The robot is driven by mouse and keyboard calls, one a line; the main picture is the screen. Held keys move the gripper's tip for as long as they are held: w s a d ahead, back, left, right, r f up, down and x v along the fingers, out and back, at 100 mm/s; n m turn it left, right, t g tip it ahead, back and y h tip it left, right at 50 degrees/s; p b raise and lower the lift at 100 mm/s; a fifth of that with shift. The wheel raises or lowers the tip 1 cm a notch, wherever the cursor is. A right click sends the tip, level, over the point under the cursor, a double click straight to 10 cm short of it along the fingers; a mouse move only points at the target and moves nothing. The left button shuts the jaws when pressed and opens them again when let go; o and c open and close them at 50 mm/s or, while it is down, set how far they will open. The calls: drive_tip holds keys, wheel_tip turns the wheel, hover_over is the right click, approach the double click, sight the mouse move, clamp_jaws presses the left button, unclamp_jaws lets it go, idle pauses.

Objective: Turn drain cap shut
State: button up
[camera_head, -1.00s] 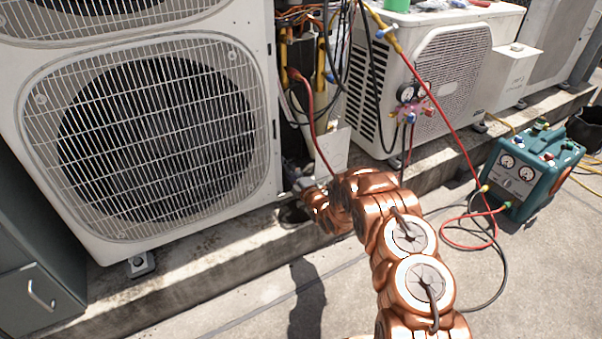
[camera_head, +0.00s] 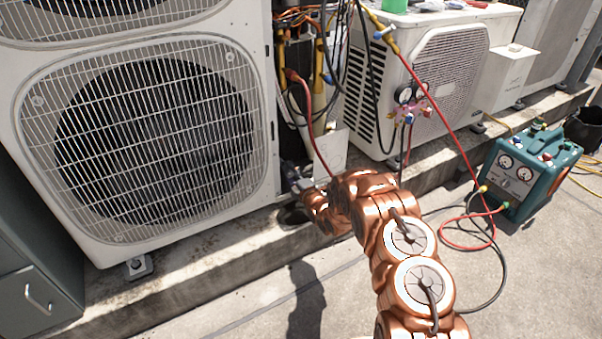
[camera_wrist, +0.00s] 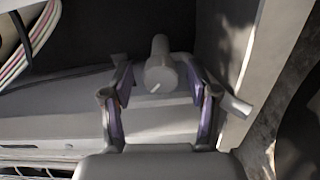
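In the wrist view the drain cap (camera_wrist: 160,78) is a grey round knob with a short white mark on its face, on a grey stem. My gripper (camera_wrist: 157,80) is open, with one purple-padded finger to the left of the cap and one to the right. A gap seems to show on each side, so the cap looks ungripped. In the head view my copper arm reaches the lower right corner of the large condenser (camera_head: 262,180), and the cap and fingertips cannot be made out there.
White and pink wires (camera_wrist: 30,45) lie at the upper left of the wrist view. In the head view a red hose (camera_head: 312,140) and dark cables hang above my wrist. A teal recovery machine (camera_head: 525,175) stands on the right.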

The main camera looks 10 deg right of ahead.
drive_tip(key=shift+a, duration=0.1)
drive_tip(key=shift+s, duration=0.1)
drive_tip(key=v, duration=1.2)
idle(0.5)
drive_tip(key=d+r+m+g+h+p, duration=0.25)
drive_tip(key=r+p, duration=0.35)
drive_tip(key=r, duration=0.3)
drive_tip(key=d+r+m+g+h+p, duration=0.2)
drive_tip(key=d+r+p, duration=0.3)
drive_tip(key=r, duration=0.4)
drive_tip(key=s+d+r+m+g+h+p, duration=0.1)
drive_tip(key=s+r+m+g+h+p, duration=0.15)
drive_tip(key=s+r+p, duration=0.5)
drive_tip(key=s+d+r+m+g+h+p, duration=0.1)
drive_tip(key=s+d+r+m+p, duration=0.2)
drive_tip(key=r, duration=0.8)
drive_tip(key=s+a+r+m+g+p, duration=0.3)
drive_tip(key=s+r+p, duration=0.4)
drive_tip(key=s+r, duration=0.4)
drive_tip(key=s+a+r+m+g+y+p, duration=0.1)
drive_tip(key=s+a+r+m+g+p, duration=0.3)
drive_tip(key=s, duration=1.4)
drive_tip(key=s+a+r+m+g+y+p, duration=0.1)
drive_tip(key=s+a+r+m+g+p, duration=0.2)
drive_tip(key=s+r+p, duration=0.9)
drive_tip(key=s+a+r+g, duration=0.1)
drive_tip(key=s+r, duration=0.2)
drive_tip(key=r, duration=0.3)
drive_tip(key=shift+a, duration=0.4)
